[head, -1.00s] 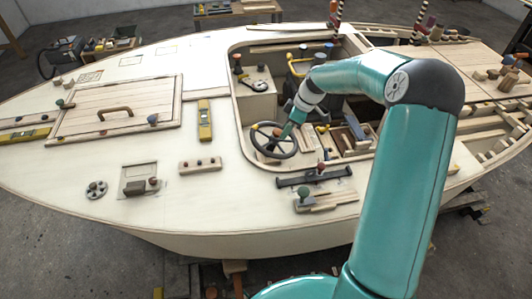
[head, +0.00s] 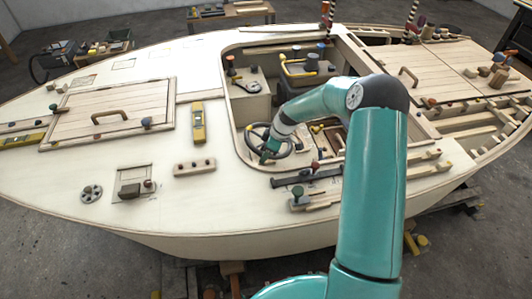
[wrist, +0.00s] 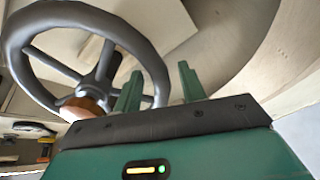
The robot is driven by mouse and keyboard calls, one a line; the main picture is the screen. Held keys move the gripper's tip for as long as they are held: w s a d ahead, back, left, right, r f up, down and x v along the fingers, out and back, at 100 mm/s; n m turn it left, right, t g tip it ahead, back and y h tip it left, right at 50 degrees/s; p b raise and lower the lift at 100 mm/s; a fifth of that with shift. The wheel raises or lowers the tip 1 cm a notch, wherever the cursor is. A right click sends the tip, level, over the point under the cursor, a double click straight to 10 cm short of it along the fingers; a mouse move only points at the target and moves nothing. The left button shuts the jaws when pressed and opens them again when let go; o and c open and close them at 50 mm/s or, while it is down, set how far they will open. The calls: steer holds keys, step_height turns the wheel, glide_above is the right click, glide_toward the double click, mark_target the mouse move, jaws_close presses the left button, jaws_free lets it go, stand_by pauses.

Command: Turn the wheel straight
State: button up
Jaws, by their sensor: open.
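The dark grey steering wheel (head: 252,134) stands in the cockpit opening of the plywood hull. In the wrist view the wheel (wrist: 148,52) fills the upper left, with its spokes and hub showing and a brown-orange knob near its lower part. My gripper (wrist: 158,82) is open. Its two green fingers point up, one overlapping the wheel's lower right rim and spokes, the other just outside the rim at right. I cannot tell whether either finger touches the rim. In the head view my gripper (head: 266,157) is at the wheel's near side and hides part of it.
The pale deck (head: 120,215) surrounds the cockpit. A dark rail with a red knob (head: 314,166) and a green knob (head: 298,191) lie near the cockpit's front edge. A yellow level (head: 199,125) and a hatch with a handle (head: 110,116) are at left.

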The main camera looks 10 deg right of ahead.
mark_target(280, 155)
jaws_close()
steer(key=shift+d, duration=0.15)
steer(key=d+n, duration=0.1)
steer(key=n, duration=0.1)
steer(key=d+f+n, duration=0.1)
steer(key=n, duration=0.1)
steer(key=shift+s+d, duration=0.35)
steer(key=shift+s, duration=0.05)
steer(key=shift+d+f+n+g+y, duration=0.2)
steer(key=shift+d+n, duration=0.35)
steer(key=shift+n, duration=0.25)
steer(key=shift+d+f+n+g+y, duration=0.1)
steer(key=shift+d+f+n+g, duration=0.1)
steer(key=shift+d+n, duration=0.5)
steer(key=shift+w+a, duration=0.1)
jaws_free()
